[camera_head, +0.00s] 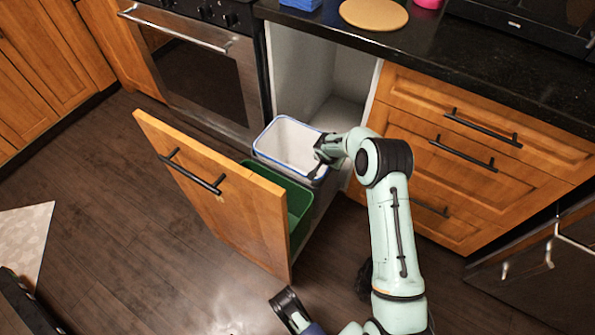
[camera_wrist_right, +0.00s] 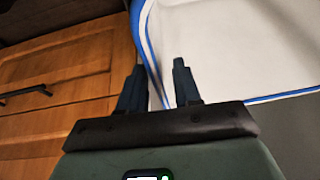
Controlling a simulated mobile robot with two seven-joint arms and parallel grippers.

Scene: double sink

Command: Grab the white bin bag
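The white bin bag (camera_head: 290,138) lines a bin with a blue-edged rim, standing in the pulled-out drawer. In the right wrist view, the bag's white inside (camera_wrist_right: 235,50) fills the upper right, bordered by the blue edge. My right gripper (camera_head: 320,165) is at the bin's right rim. In the wrist view the right gripper (camera_wrist_right: 158,82) is open, with its two dark fingers apart and the rim line running between them. I cannot tell whether the fingers touch the bag.
The wooden drawer front (camera_head: 215,190) stands pulled out over the floor, with a green bin (camera_head: 297,205) behind it. An oven (camera_head: 195,75) is at the left and a drawer cabinet (camera_head: 470,150) at the right. The dark floor (camera_head: 130,250) in front is largely clear.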

